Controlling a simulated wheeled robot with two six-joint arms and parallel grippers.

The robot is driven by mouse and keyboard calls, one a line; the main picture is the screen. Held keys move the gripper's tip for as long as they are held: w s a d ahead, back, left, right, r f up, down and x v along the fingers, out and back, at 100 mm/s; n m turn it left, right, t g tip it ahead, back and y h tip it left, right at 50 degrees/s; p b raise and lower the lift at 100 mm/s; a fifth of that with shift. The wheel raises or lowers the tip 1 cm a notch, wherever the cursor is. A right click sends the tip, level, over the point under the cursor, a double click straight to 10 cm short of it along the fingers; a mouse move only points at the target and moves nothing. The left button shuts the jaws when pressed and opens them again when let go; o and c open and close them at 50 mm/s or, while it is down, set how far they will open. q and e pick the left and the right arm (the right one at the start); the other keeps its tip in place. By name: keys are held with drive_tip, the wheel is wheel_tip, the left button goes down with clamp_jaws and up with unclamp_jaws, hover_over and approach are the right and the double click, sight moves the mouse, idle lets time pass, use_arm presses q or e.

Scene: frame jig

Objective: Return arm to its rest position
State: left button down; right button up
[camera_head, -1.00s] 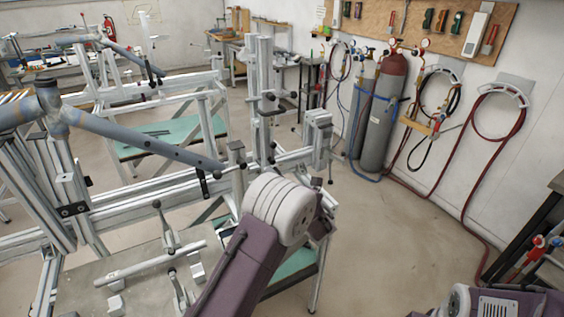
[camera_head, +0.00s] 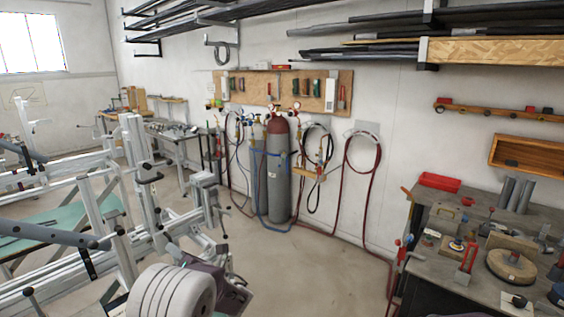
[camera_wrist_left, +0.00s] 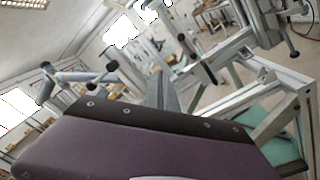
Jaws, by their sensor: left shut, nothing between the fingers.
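My left arm comes in at the bottom left of the head view, with a large white ribbed joint in front. My left gripper (camera_head: 232,288) is partly hidden behind that joint; it is shut and holds nothing. The left wrist view is filled below by a purple housing with a black strip, which is mine. The metal frame jig (camera_head: 150,225) stands just beyond the arm. A blue-grey bicycle frame tube (camera_head: 45,238) lies across it on the left. I cannot tell the gap between the gripper and the jig. My right gripper is not in view.
Gas cylinders (camera_head: 278,180) stand by the wall with hanging hoses. A cluttered workbench (camera_head: 425,270) is at the right, with a red tray (camera_head: 440,182). Shelves of tubes (camera_head: 370,50) hang above. The floor (camera_head: 300,260) between jig and workbench is clear.

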use_arm(q)
drive_tip(key=s+a+r+n+g, duration=0.1)
drive_tip(key=s+a+n+g, duration=0.4)
drive_tip(key=s+a, duration=0.2)
drive_tip(key=s+d+f+n+g+h, duration=0.1)
drive_tip(key=s+f+n+g+h, duration=0.2)
drive_tip(key=s+f+n, duration=0.45)
drive_tip(key=s+d+f+n+g+h, duration=0.1)
drive_tip(key=s+f+n+g+h, duration=0.25)
drive_tip(key=s, duration=0.65)
drive_tip(key=s+d+f+n+h, duration=0.2)
drive_tip(key=d+f+n+h, duration=0.1)
drive_tip(key=d+n, duration=0.5)
drive_tip(key=s+d+f+n+t+h, duration=0.1)
drive_tip(key=d+f+n+h, duration=0.3)
drive_tip(key=d+n, duration=0.4)
drive_tip(key=n+h, duration=0.1)
drive_tip(key=n, duration=0.3)
drive_tip(key=shift+s, duration=0.4)
